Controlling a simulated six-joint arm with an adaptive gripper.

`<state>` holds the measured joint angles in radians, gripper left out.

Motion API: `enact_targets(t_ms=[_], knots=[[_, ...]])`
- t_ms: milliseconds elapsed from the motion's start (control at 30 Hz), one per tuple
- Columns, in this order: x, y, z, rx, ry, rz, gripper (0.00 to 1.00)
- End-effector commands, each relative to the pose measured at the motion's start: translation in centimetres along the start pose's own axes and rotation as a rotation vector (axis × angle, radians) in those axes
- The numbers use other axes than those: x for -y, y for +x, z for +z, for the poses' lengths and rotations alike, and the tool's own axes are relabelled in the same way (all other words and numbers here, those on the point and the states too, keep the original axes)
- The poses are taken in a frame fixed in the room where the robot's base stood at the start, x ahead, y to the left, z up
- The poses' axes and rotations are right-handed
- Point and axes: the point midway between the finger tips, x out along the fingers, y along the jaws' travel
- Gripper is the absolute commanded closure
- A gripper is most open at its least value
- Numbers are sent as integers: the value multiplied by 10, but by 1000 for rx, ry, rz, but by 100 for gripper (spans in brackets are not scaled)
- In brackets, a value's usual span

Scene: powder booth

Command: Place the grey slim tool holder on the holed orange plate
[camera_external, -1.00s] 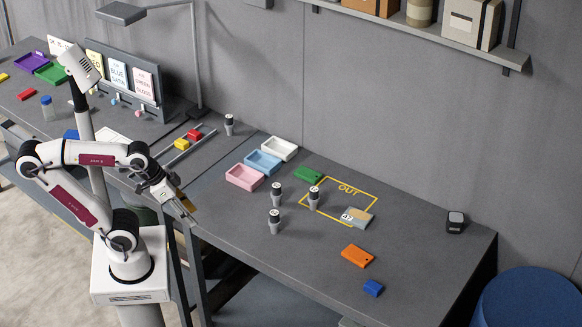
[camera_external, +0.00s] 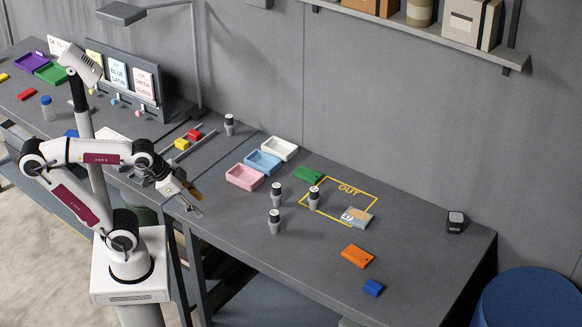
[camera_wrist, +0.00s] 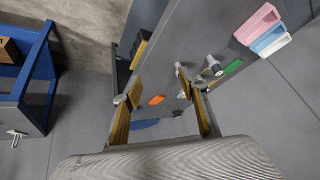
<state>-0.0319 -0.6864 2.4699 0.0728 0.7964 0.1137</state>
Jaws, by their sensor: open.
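I cannot tell which is the slim one. The holed orange plate (camera_external: 357,256) lies flat to their right, with nothing on it; it also shows in the wrist view (camera_wrist: 156,100). My gripper (camera_external: 197,208) is open and empty, left of the holders, near the bench's front edge. In the wrist view its fingers (camera_wrist: 162,90) are spread apart.
Pink (camera_external: 244,177), blue (camera_external: 263,162) and white (camera_external: 280,149) trays stand behind my gripper. Another tool holder (camera_external: 229,125) stands at the back.

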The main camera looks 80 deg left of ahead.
Motion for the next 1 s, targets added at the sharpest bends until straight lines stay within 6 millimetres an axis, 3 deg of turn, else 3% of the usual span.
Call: enact_targets(t_ms=[500,1000], knots=[[102,34,-138,-173,662,-318,58],[160,78,-248,-257,1407,-584,58]])
